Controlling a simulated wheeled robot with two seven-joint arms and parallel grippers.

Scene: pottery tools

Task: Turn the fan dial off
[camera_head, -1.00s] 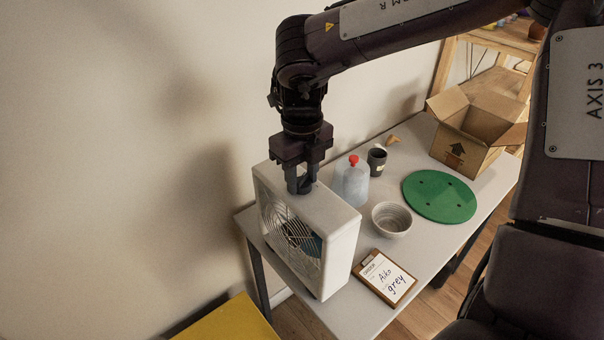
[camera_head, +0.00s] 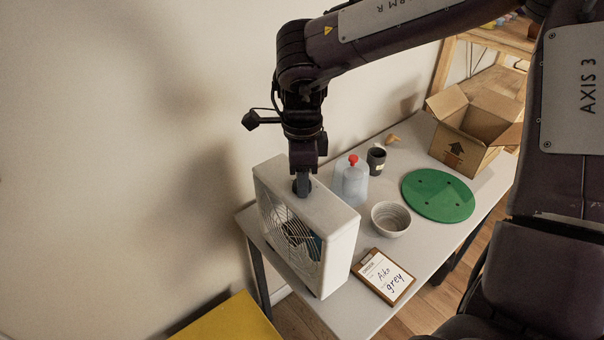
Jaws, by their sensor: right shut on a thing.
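A white box fan (camera_head: 333,250) stands on the left end of the table, its round grille facing the lower left. My right gripper (camera_head: 302,187) points straight down at the top of the fan, with its fingers at the fan's top face. It is shut on the fan dial, which the fingers hide almost fully. The dial's setting cannot be read. My left gripper is not in view.
On the grey-white table (camera_head: 366,316) stand a clear bottle with a red cap (camera_head: 355,184), a dark cup (camera_head: 376,160), a grey bowl (camera_head: 390,218), a green round board (camera_head: 438,195), a clipboard (camera_head: 383,277) and an open cardboard box (camera_head: 463,143). A yellow surface (camera_head: 228,322) lies lower left.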

